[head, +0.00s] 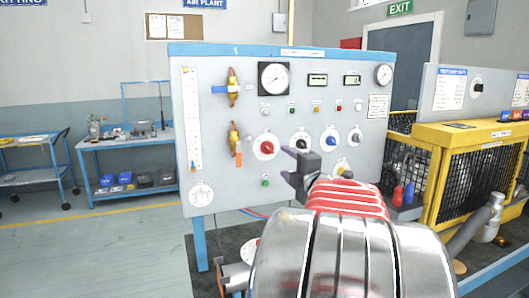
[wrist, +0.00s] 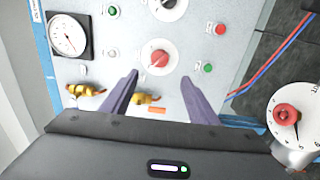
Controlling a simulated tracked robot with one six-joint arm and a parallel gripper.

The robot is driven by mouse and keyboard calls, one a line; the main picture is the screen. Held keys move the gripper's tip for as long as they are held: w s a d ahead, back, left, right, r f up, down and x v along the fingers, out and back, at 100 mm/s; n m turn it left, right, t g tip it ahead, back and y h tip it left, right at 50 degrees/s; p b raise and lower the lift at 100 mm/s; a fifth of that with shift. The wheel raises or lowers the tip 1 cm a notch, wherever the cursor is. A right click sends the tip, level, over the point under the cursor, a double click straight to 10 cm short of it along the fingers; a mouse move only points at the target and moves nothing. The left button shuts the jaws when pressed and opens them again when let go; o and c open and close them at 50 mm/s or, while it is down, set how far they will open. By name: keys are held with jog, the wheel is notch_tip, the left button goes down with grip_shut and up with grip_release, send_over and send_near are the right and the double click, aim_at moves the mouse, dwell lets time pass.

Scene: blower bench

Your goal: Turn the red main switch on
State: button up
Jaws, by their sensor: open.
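The red main switch (head: 265,147) is a red knob on a white disc, on the left part of the upright grey panel (head: 225,185). In the wrist view the red switch (wrist: 159,58) shows in front of the fingers, with its grip set at a slant. I cannot read its marks. My gripper (head: 291,166) is in front of the panel, right of and a little below the switch in the head view. In the wrist view my gripper (wrist: 160,77) has its two purple fingers spread, the switch just beyond the gap between the tips. Nothing is held.
A black knob (head: 301,144) and a blue knob (head: 332,141) sit right of the switch. Yellow valves (head: 234,138) are left of it. A dial with a red knob (wrist: 287,115) is at the wrist view's lower right. A yellow caged machine (head: 470,165) stands right of the panel.

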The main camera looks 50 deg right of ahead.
aim_at(269, 150)
jog(key=shift+w+d, duration=0.1)
jog(key=shift+w, duration=0.05)
jog(key=x, duration=1.3)
jog(key=shift+w, duration=0.25)
jog(key=c, duration=1)
